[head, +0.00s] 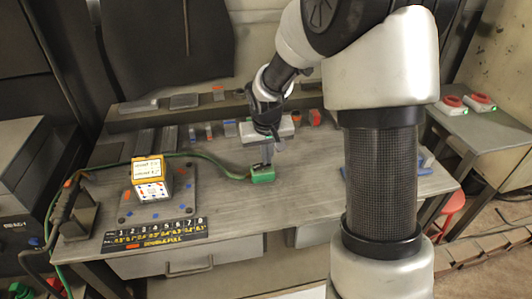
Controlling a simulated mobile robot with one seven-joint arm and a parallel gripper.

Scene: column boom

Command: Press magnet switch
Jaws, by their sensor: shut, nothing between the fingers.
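A small green block (263,174) sits on the grey workbench at the end of a green cable; it may be the magnet switch, but no label is readable. My gripper (267,157) points down right above this block with its fingers shut and empty. The fingertips look close to the block's top or touching it; I cannot tell which. A white box with an orange top and coloured dots (152,178) stands on a grey plate (180,204) to the left.
The grey workbench (300,205) has a clear front right. A black numbered strip (155,236) lies at its front left edge. The green cable (215,161) runs left across the bench. Small coloured blocks line the back. A side table (490,130) with red-topped items stands right.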

